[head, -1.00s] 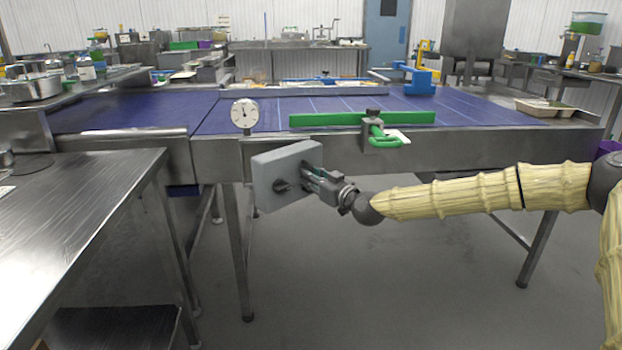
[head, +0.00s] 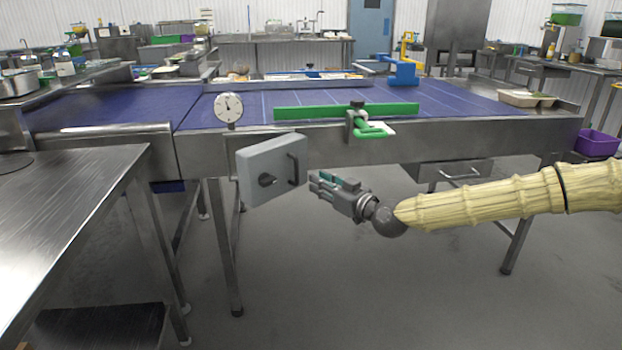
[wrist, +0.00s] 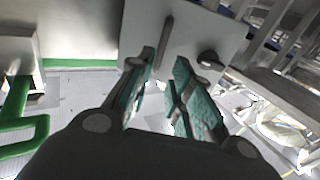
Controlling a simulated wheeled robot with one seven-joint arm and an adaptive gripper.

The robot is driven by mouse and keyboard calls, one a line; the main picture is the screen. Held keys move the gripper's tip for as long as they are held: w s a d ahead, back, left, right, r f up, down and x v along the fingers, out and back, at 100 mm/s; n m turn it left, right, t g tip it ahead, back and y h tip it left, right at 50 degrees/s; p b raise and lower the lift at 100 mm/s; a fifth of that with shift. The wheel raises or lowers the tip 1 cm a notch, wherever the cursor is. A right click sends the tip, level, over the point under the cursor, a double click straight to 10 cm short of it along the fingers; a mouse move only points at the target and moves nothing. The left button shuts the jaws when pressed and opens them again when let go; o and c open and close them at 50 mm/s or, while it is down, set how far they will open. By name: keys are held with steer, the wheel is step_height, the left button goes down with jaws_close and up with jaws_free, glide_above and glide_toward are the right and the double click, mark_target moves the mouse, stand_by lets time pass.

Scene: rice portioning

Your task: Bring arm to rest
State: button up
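My gripper (head: 318,187) is in front of the conveyor table, to the right of and slightly below a grey box-like panel (head: 265,160). The panel has a dark knob (head: 267,180) and a bar handle (head: 293,168). My gripper is apart from the handle, and no object shows between its fingers. In the wrist view the teal-padded fingers (wrist: 165,75) stand apart with a gap, and the panel (wrist: 193,30) with its handle (wrist: 165,42) lies beyond them. My arm extends to the right in the head view.
The blue-belted conveyor table (head: 390,150) spans the middle, with a round dial (head: 228,107), a green bar (head: 320,111) and a green-handled clamp (head: 372,130) at its front edge. A steel table (head: 60,210) stands at left. Open floor (head: 400,300) lies below my arm.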

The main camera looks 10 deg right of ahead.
steer(key=shift+v, duration=0.75)
